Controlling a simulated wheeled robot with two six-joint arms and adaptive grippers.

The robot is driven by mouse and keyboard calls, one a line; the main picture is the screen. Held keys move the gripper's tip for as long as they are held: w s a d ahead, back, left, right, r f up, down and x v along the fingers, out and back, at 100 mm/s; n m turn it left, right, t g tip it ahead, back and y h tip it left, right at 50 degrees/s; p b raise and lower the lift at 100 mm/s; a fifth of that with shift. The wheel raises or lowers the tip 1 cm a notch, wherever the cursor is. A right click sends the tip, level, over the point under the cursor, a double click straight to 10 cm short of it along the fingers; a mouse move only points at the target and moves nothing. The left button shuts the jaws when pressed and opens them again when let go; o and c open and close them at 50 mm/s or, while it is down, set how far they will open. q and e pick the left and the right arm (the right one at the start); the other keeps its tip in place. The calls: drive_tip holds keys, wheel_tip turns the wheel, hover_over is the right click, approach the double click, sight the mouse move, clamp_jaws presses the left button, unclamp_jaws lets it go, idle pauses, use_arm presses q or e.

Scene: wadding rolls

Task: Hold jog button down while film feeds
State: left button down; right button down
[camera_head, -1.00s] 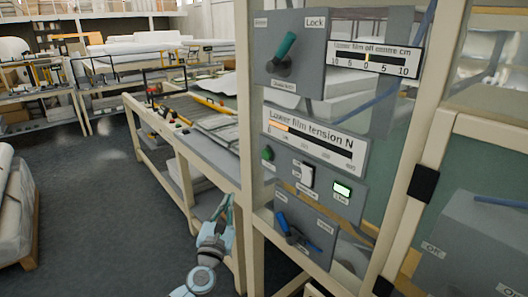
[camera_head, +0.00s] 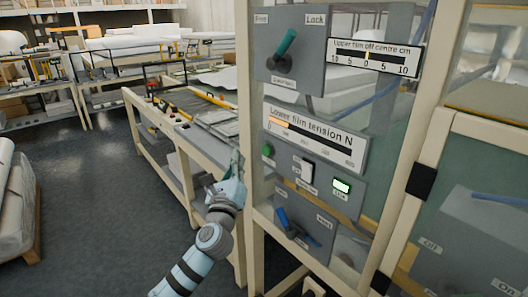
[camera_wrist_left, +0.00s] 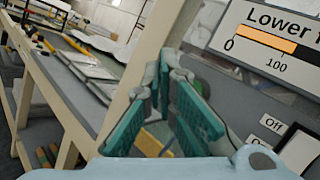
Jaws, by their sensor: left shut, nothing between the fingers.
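The lower film tension panel (camera_head: 316,150) is grey, on a cream frame post. A round green button (camera_head: 267,150) sits at its left edge; its label is too small to read, so I cannot confirm it is the jog button. My left gripper (camera_head: 236,160) is left of the post, near the button's height and apart from it. In the left wrist view its teal fingers (camera_wrist_left: 168,72) are shut with nothing held, in front of the post. My right gripper is not in view.
Beside the green button are an Off/On rocker switch (camera_head: 307,172) and a lit green indicator (camera_head: 342,186). A blue-handled lever (camera_head: 288,222) is below and a teal-handled lever (camera_head: 283,48) above. The cream post (camera_head: 246,110) stands between the gripper and the panel.

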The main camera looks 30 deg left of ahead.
use_arm(q)
drive_tip(key=shift+w+d+b, duration=0.15)
drive_tip(key=shift+w+d, duration=0.15)
drive_tip(key=shift+w, duration=0.6)
drive_tip(key=shift+w+d+b, duration=0.1)
drive_tip(key=shift+w+d, duration=0.15)
drive_tip(key=shift+w, duration=0.65)
drive_tip(key=shift+w+d+b, duration=0.15)
drive_tip(key=shift+w+d, duration=0.15)
drive_tip(key=shift+w, duration=0.6)
drive_tip(key=shift+w+d, duration=0.15)
drive_tip(key=shift+w, duration=0.25)
drive_tip(key=shift+w+d, duration=0.1)
drive_tip(key=shift+w, duration=0.3)
drive_tip(key=shift+s, duration=0.15)
idle(3.2)
drive_tip(key=shift+s+a, duration=0.25)
drive_tip(key=shift+s, duration=0.4)
drive_tip(key=shift+s+a+p, duration=0.25)
drive_tip(key=shift+s, duration=0.55)
drive_tip(key=shift+s+a+p, duration=0.2)
drive_tip(key=shift+s+p, duration=0.1)
drive_tip(key=shift+s, duration=0.5)
drive_tip(key=shift+s+a+p, duration=0.25)
drive_tip(key=shift+s, duration=0.55)
